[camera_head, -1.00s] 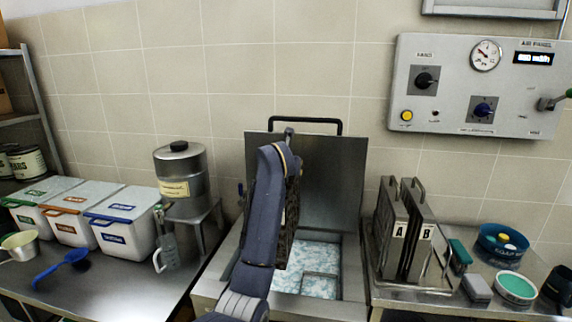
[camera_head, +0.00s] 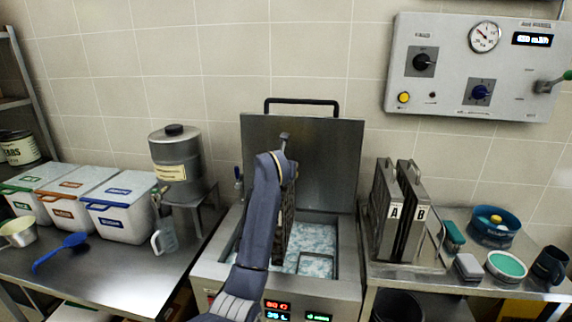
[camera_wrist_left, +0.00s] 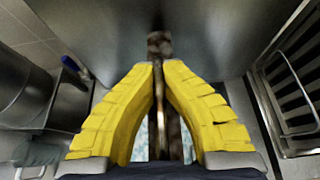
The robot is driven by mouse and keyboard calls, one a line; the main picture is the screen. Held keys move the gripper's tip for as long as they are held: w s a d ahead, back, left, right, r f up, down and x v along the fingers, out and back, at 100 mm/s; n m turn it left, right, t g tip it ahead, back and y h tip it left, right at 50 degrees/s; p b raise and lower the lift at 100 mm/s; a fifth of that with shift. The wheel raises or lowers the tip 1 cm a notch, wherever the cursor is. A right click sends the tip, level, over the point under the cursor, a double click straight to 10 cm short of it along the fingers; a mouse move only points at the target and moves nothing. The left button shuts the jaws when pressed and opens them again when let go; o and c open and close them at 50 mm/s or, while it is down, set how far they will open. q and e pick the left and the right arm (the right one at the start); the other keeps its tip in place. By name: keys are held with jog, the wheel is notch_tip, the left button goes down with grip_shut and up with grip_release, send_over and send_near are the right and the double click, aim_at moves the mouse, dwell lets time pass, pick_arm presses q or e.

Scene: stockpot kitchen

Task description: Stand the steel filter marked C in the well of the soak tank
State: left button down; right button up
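A dark, slatted steel filter (camera_head: 288,228) hangs upright and edge-on over the soak tank (camera_head: 345,288), partly hidden behind my left arm. Its mark cannot be read. My left gripper (camera_wrist_left: 158,68) has yellow fingers closed together at their tips on the filter, whose brown edge (camera_wrist_left: 158,46) shows in the left wrist view. In the head view the arm hides the fingers. The tank is open and holds pale blue foamy water. A rectangular well (camera_head: 316,263) shows in it, right of the filter. My right gripper is not in view.
The raised tank lid (camera_head: 325,150) stands behind the arm. Filters A (camera_head: 388,215) and B (camera_head: 412,220) stand in a rack on the right bench. A steel canister (camera_head: 177,160), a jug (camera_head: 164,236) and lidded bins (camera_head: 122,205) stand left.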

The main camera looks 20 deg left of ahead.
pick_arm(q)
notch_tip(320, 180, down, 29)
dwell(3.1)
jog(key=shift+f, duration=0.9)
dwell(1.1)
jog(key=c, duration=1.5)
grip_release()
jog(key=shift+f, duration=0.1)
